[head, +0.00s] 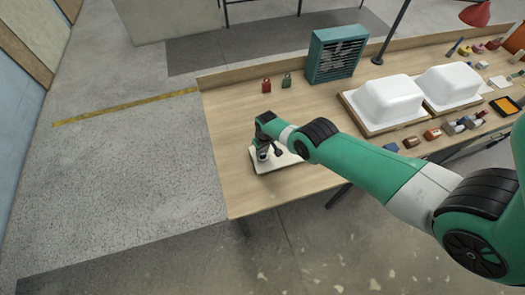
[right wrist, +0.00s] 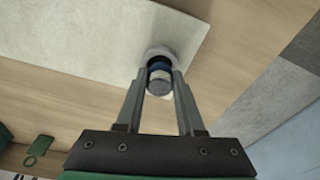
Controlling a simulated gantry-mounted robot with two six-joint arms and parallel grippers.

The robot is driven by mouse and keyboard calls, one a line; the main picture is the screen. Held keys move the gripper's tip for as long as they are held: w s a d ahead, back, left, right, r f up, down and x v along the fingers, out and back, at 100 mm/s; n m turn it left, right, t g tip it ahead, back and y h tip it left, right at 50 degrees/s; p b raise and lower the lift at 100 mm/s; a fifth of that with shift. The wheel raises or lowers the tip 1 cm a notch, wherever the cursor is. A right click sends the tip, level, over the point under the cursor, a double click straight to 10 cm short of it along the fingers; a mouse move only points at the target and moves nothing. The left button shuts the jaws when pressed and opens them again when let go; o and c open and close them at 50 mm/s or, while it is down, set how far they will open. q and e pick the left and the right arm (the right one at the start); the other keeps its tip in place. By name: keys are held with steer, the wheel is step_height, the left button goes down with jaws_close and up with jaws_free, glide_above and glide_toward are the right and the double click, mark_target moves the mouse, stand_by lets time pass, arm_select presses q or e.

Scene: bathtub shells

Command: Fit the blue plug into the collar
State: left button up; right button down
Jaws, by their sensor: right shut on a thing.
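The blue plug (right wrist: 159,67) shows in the right wrist view as a blue band with a grey round end. My right gripper (right wrist: 160,80) is shut on it, one finger on each side. The pale collar (right wrist: 160,52) shows as a ring right behind the plug, on the white plate (right wrist: 100,30). The plug lines up with the collar and overlaps it in this view; how deep it sits I cannot tell. In the head view my right gripper (head: 263,152) is low over the left part of the plate (head: 288,161); the plug is too small to judge there. My left gripper is not in view.
A red padlock (head: 266,86) and a green one (head: 286,81) stand behind the gripper. A teal fan box (head: 336,54) is at the back. White tub shells (head: 385,99) and small items are to the right. The bench's left edge is close to the plate.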

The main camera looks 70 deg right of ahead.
steer(key=shift+f+b, duration=0.55)
stand_by(0.6)
steer(key=shift+r, duration=0.15)
steer(key=shift+r+p, duration=0.4)
steer(key=shift+p, duration=0.15)
steer(key=shift+s, duration=0.15)
steer(key=shift+f+b, duration=0.45)
steer(key=shift+f, duration=0.15)
stand_by(1.1)
steer(key=shift+r, duration=0.15)
steer(key=shift+r+p, duration=0.45)
steer(key=shift+p, duration=0.15)
steer(key=shift+r, duration=0.1)
